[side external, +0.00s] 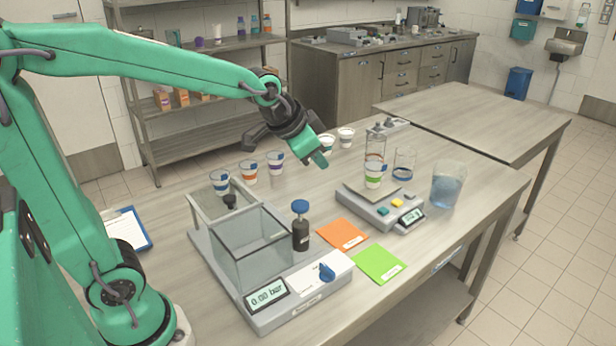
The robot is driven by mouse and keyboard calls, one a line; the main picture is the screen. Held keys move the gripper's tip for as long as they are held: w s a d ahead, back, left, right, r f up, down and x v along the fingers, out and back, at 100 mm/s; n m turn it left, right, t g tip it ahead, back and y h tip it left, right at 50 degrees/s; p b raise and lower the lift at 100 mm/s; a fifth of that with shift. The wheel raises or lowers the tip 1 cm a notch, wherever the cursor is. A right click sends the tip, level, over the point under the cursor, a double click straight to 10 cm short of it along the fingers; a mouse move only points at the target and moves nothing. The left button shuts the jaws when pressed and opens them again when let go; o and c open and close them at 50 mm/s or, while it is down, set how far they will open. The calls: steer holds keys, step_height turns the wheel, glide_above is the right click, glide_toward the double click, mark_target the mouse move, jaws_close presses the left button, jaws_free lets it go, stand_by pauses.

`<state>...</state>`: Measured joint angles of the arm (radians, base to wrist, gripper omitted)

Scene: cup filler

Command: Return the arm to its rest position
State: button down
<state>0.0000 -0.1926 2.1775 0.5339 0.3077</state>
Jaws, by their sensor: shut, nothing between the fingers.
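My arm reaches in from the left, well above the bench (415,255). My gripper (318,156) hangs over the middle of the bench, tilted down to the right. Its fingers are shut and nothing is held between them. Behind and below it stand several small cups with coloured bands, among them an orange-banded cup (249,172) and a purple-banded cup (275,162). A green-banded cup (373,176) stands on the scale (380,208) to the right, apart from my gripper.
A device with a clear chamber (252,248) and a 0.00 bar display stands at the front. Beside it is a dark bottle with a blue cap (300,225). An orange card (342,234), a green card (378,265) and a beaker of blue liquid (447,186) lie or stand further right.

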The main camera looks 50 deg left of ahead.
steer(key=s+n+g, duration=0.1)
steer(key=s+n, duration=0.2)
steer(key=s, duration=1.5)
steer(key=shift+f+n+g, duration=0.3)
steer(key=shift+f, duration=0.05)
